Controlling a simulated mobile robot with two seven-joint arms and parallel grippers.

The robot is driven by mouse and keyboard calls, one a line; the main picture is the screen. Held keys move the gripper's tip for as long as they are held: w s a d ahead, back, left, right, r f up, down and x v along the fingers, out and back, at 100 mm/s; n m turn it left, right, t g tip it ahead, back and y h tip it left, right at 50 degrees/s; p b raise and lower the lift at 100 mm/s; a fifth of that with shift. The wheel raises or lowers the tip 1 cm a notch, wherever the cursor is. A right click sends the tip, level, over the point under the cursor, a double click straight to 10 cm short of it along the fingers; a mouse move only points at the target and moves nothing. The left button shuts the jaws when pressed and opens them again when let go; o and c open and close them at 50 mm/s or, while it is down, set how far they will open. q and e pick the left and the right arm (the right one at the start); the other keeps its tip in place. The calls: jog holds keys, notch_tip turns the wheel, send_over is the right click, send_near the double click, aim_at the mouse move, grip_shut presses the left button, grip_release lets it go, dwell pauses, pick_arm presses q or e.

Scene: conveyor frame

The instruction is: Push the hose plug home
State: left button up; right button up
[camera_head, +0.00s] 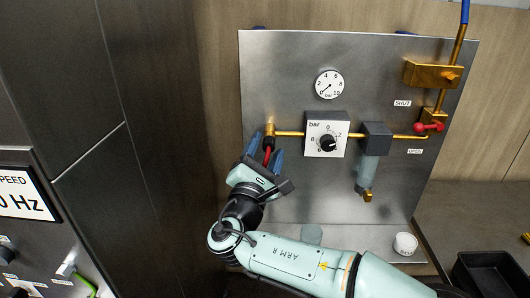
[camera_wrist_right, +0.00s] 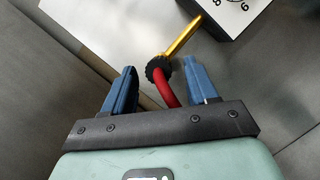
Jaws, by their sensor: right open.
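The red hose (camera_wrist_right: 167,93) runs up between the blue fingers of my right gripper (camera_wrist_right: 160,66) in the wrist view. Its upper end meets a black ribbed collar (camera_wrist_right: 156,69) at the end of a brass pipe (camera_wrist_right: 183,37). Whether the plug is fully seated cannot be told. In the head view my right gripper (camera_head: 266,147) is below the brass fitting (camera_head: 269,131) at the panel's left, with the red hose (camera_head: 268,153) between its fingers. The fingers are open, with gaps beside the hose. My left gripper is not in view.
The upright metal panel (camera_head: 285,65) carries a round gauge (camera_head: 329,85), a bar dial (camera_head: 326,143), a filter bowl (camera_head: 367,173) and a red-handled valve (camera_head: 430,127). A white cup (camera_head: 405,243) and a black bin (camera_head: 490,274) are at lower right. A dark cabinet (camera_head: 150,130) stands left.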

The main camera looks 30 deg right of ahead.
jog(key=shift+s+a+f, duration=0.1)
jog(key=shift+s+a, duration=0.05)
jog(key=shift+a, duration=0.05)
jog(key=b+v, duration=0.1)
jog(key=v, duration=1.2)
